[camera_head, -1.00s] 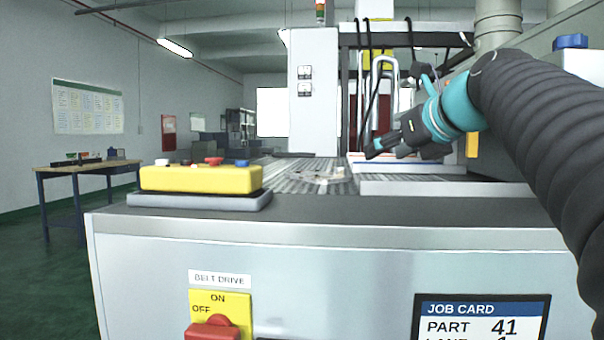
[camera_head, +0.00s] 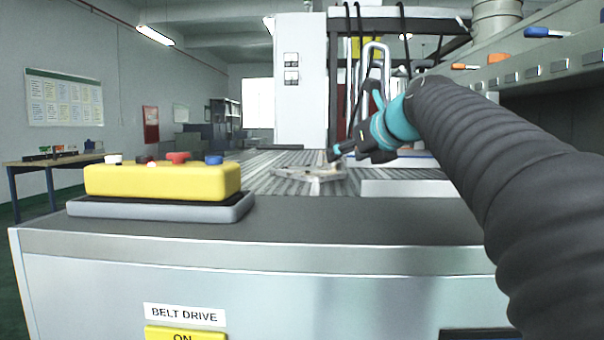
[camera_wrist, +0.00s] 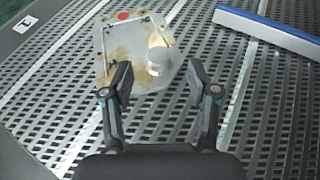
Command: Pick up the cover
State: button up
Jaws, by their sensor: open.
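The cover (camera_head: 310,175) is a flat, pale metal casting lying on the slatted belt. In the wrist view the cover (camera_wrist: 122,52) has brown stains, a red dot near its far edge and a round raised boss at its near right. My gripper (camera_head: 338,155) is just above and beside the cover in the head view. In the wrist view my gripper (camera_wrist: 159,82) is open and empty, with its fingertips apart on either side of the boss's near end. I cannot tell whether the fingers touch the cover.
The slatted belt (camera_wrist: 65,125) is bare around the cover. A white, blue-edged bar (camera_wrist: 265,30) lies to the right. A yellow control box (camera_head: 160,182) with coloured buttons stands on the machine's front ledge. A panel (camera_head: 300,85) rises behind.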

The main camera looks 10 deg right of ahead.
aim_at(333, 171)
jog(key=shift+x, duration=2.85)
jog(key=shift+s+a, duration=0.1)
jog(key=shift+a, duration=0.05)
grip_shut()
